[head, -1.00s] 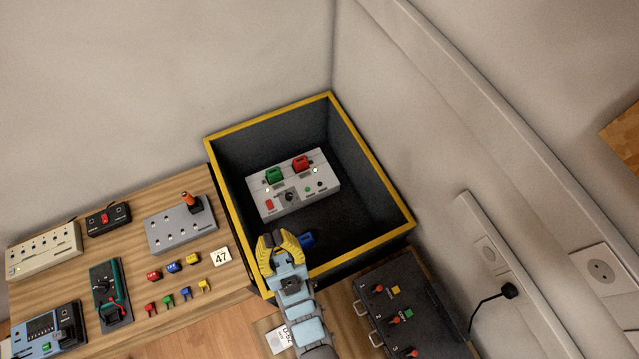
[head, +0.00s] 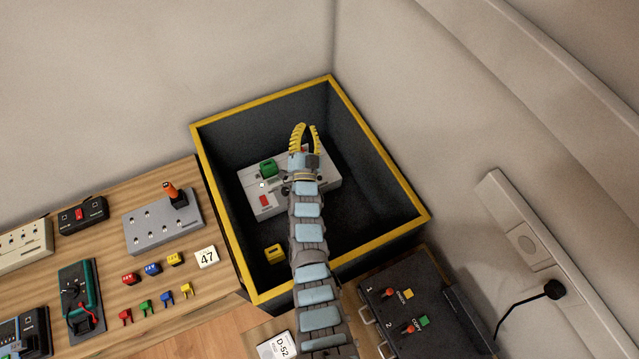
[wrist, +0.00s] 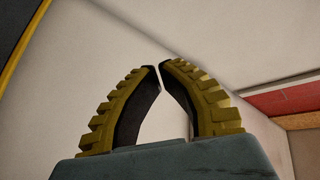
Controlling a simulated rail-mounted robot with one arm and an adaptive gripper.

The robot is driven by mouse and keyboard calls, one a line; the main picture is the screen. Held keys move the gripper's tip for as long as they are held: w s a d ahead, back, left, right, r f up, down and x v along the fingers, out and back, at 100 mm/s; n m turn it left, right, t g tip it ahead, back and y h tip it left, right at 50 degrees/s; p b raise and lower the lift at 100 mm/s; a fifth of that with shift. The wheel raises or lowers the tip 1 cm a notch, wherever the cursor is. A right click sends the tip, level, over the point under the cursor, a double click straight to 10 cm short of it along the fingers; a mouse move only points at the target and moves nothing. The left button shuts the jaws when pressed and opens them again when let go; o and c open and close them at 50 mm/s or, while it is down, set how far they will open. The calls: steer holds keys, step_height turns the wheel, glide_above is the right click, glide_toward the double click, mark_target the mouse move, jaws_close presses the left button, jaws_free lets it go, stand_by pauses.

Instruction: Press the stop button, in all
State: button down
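A light grey control box (head: 250,187) sits inside the yellow-rimmed dark bin (head: 378,170). It carries a green block-shaped control (head: 268,168) and a small red rectangular button (head: 264,200) at its near left. The red control at its far right is almost wholly hidden behind my gripper. No label on the box can be read, so I cannot tell which is the stop button. My gripper (head: 305,126) is above the box's far side, its tips toward the bin's back wall. In the wrist view its yellow fingertips (wrist: 158,66) nearly meet, with nothing between them.
A yellow block (head: 275,253) lies on the bin floor. On the wooden table at left are a joystick box (head: 160,222), a red-switch box (head: 82,215) and several small coloured pieces. A dark switch panel (head: 410,310) stands right of my arm. The bin walls surround the box.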

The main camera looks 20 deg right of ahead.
steer(key=w+d+f+m+g+b, duration=0.35)
steer(key=w+d+f+b, duration=0.2)
steer(key=f, duration=0.55)
steer(key=m+g+y+b, duration=0.9)
steer(key=y+b, duration=0.1)
steer(key=b, duration=0.8)
glide_above(319, 176)
step_height(319, 176, down, 17)
steer(key=shift+w+f, duration=0.15)
steer(key=shift+w, duration=0.05)
steer(key=shift+f, duration=0.1)
step_height(319, 176, down, 9)
steer(key=b, duration=0.6)
steer(key=shift+r+b, duration=0.2)
steer(key=shift+b, duration=0.2)
steer(key=shift+f+b, duration=0.3)
steer(key=shift+f, duration=0.2)
